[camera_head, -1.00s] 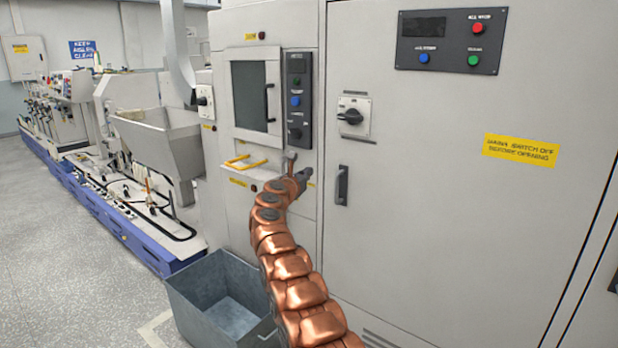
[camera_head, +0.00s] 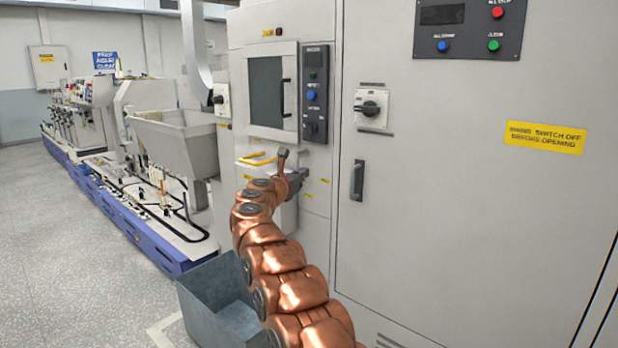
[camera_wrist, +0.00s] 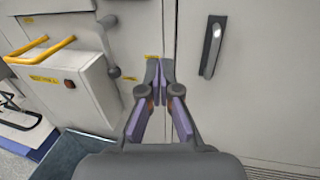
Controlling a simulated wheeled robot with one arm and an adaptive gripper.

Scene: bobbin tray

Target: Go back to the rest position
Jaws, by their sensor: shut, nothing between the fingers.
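My gripper (camera_wrist: 160,82) is shut and empty in the wrist view, its fingertips together in front of the cabinet's face. In the head view my copper-coloured arm reaches up from the bottom, and the gripper (camera_head: 297,176) is at its end, partly hidden by the arm. It is right of the tray with yellow handles (camera_head: 258,158), which juts from the machine front below the small window. The same yellow handles show at the upper left in the wrist view (camera_wrist: 40,50). What lies in the tray cannot be seen.
A grey open bin (camera_head: 215,300) stands on the floor left of my arm. The tall cabinet (camera_head: 450,200) with a dark door handle (camera_head: 357,180) fills the right. A long machine with a blue base (camera_head: 150,235) runs along the left. The floor at far left is clear.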

